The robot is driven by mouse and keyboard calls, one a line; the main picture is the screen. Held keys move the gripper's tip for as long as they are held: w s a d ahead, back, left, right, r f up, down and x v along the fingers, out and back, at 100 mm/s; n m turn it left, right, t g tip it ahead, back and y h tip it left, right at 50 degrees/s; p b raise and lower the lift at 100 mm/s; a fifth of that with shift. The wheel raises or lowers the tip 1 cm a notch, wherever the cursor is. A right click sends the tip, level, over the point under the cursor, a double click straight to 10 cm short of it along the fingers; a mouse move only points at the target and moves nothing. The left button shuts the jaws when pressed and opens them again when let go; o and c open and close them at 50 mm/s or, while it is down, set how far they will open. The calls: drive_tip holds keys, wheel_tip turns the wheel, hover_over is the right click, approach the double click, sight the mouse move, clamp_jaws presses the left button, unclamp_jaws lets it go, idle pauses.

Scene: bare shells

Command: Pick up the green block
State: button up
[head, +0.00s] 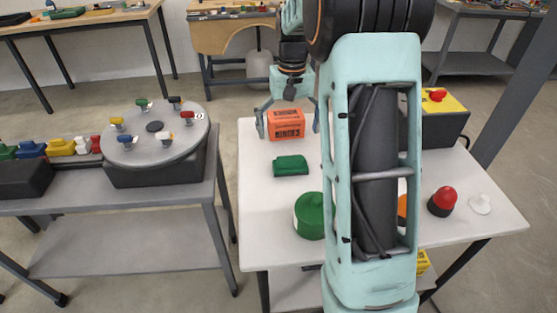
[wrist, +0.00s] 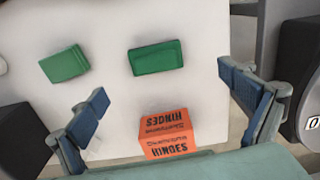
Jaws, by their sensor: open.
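Two green blocky things lie on the white table (head: 258,225). One is a dark green block (head: 290,165) just in front of an orange box in the head view; it is at the upper middle of the wrist view (wrist: 156,57). The other green block (wrist: 64,64) shows at the upper left of the wrist view; my arm seems to hide it in the head view. My gripper (head: 289,125) points down, open and empty, by the orange box; its spread fingers also show in the wrist view (wrist: 165,90). I cannot tell whether it touches the box.
The orange box (head: 286,124) is lettered "HINGES" in the wrist view (wrist: 168,133). A green round container (head: 309,215) stands nearer. A red-and-black knob (head: 442,201) and a white piece (head: 480,204) are at the right. A grey turntable (head: 155,150) stands on a left bench.

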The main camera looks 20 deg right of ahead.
sight(291, 158)
drive_tip(key=shift+w+d+f+m, duration=0.3)
drive_tip(key=shift+w+d+f, duration=0.15)
drive_tip(key=shift+d+f, duration=0.3)
wheel_tip(291, 158, down, 5)
drive_tip(key=shift+a+f+b, duration=0.15)
drive_tip(key=shift+f+b, duration=0.3)
drive_tip(key=shift+f, duration=2.5)
drive_tip(key=shift+c, duration=0.5)
drive_tip(key=shift+w, duration=0.1)
drive_tip(key=c, duration=1.2)
drive_tip(key=shift+r, duration=0.1)
